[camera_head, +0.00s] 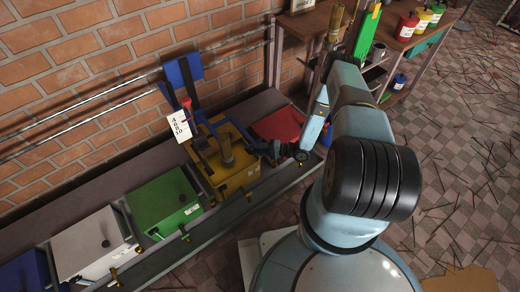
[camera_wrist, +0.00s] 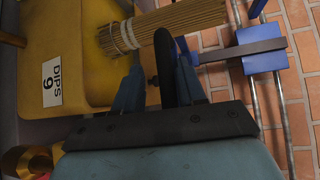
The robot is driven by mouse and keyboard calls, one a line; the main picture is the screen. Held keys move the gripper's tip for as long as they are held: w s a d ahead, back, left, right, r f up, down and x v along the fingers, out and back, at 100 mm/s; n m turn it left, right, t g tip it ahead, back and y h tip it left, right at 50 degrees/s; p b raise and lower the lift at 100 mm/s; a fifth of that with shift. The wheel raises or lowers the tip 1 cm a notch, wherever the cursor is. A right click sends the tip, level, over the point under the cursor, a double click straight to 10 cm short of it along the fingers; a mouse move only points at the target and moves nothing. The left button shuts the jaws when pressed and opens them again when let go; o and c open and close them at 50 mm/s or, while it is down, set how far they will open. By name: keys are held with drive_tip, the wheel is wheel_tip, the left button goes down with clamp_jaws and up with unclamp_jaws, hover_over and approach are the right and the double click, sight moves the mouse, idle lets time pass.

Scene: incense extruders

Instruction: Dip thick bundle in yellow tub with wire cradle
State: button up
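The yellow tub (camera_head: 240,177) stands in the row along the brick wall. It also shows in the wrist view (camera_wrist: 90,20), beside a "DIPS 9" card (camera_wrist: 52,85). A dark arm (camera_wrist: 240,50) runs from a blue bracket (camera_wrist: 265,50) on the wall rails towards the bundle. My gripper (camera_wrist: 158,75) has its fingers either side of a dark upright bar (camera_wrist: 168,75); whether they touch it is unclear. The cradle's wire is not distinguishable.
A red tub (camera_head: 278,124) stands right of the yellow one; green (camera_head: 165,200), white (camera_head: 90,243) and blue (camera_head: 25,273) tubs stand left. A bench with coloured jars (camera_head: 407,25) is at upper right. Loose sticks litter the checkered floor (camera_head: 455,165).

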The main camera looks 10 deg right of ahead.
drive_tip(key=shift+w+r, duration=0.1)
drive_tip(key=shift+d, duration=0.15)
drive_tip(key=v, duration=1.3)
drive_tip(key=shift+s+d, duration=0.2)
drive_tip(key=shift+d, duration=0.05)
drive_tip(key=shift+w, duration=0.1)
idle(4.8)
